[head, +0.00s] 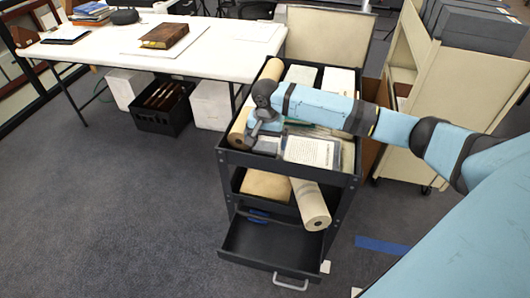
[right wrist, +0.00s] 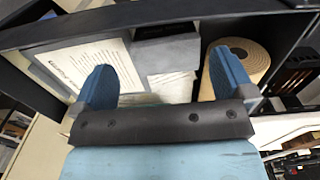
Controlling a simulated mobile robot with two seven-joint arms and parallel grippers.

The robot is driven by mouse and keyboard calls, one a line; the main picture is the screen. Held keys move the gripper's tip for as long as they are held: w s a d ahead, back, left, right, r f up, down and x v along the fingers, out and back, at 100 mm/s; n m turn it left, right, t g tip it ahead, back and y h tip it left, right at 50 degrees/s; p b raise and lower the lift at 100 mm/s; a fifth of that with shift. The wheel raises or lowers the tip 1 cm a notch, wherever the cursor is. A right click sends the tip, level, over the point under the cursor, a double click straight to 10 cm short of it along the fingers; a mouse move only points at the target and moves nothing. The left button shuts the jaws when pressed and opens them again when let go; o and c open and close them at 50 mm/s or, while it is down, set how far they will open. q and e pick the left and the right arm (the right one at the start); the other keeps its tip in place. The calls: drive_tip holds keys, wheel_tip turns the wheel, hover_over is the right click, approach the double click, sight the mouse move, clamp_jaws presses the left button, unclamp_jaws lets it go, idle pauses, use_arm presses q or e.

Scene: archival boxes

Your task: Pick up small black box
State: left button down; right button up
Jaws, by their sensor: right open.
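My right gripper (head: 257,132) is over the near left part of the black cart's top tray (head: 288,168). In the right wrist view its two blue fingers (right wrist: 164,80) are spread apart with nothing between them. A small dark grey to black box (right wrist: 167,27) lies in the tray beyond the fingertips, against the tray wall, with a lighter grey face toward the gripper. In the head view the box is hard to tell apart from the gripper and the grey items near it. My left gripper is not in view.
A printed sheet (head: 312,151) and a brown paper roll (head: 238,133) flank the gripper in the tray. Another roll (head: 311,206) sticks out of the lower shelf above an open drawer (head: 270,248). A white table (head: 212,60) stands behind left; a beige cart (head: 436,108) stands right.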

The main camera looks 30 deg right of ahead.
sight(265, 148)
drive_tip(key=shift+w+a+f+b, duration=0.1)
drive_tip(key=shift+w+f+b, duration=0.1)
drive_tip(key=shift+f, duration=1.35)
drive_tip(key=shift+w+f+b, duration=0.1)
drive_tip(key=shift+f+b, duration=0.1)
drive_tip(key=shift+f, duration=1.3)
drive_tip(key=c, duration=0.8)
